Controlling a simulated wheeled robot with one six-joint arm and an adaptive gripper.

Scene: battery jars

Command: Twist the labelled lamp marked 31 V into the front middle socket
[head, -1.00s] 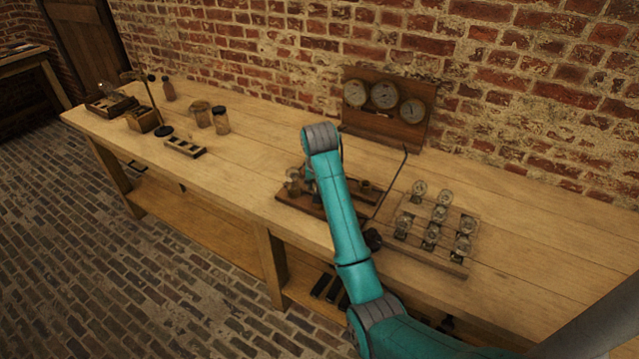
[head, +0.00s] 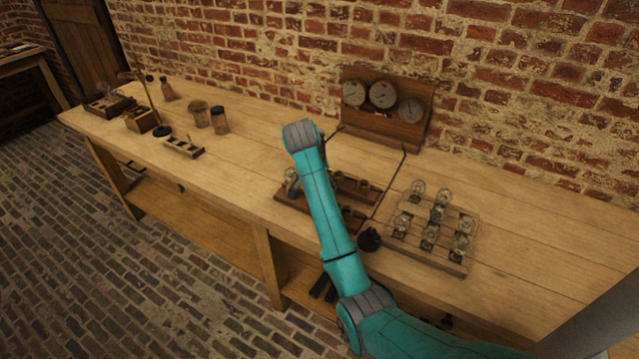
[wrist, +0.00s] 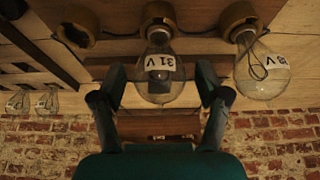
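The lamp marked 31 V (wrist: 160,82) is a clear glass bulb with a white label. In the wrist view its base meets the middle brass socket (wrist: 158,14) of a row on the wooden board; I cannot tell how deep it sits. My gripper (wrist: 161,76) is open, with one finger on each side of the bulb and a gap showing at both sides. In the head view my arm hides the gripper and this lamp. The wooden socket board (head: 291,203) shows on both sides of my arm.
Another labelled lamp (wrist: 262,75) stands in the neighbouring socket, close to my finger. The socket on the other side (wrist: 75,25) is empty. A rack of several lamps (head: 452,264) stands right of the board. A meter panel (head: 385,97) stands behind, by the brick wall.

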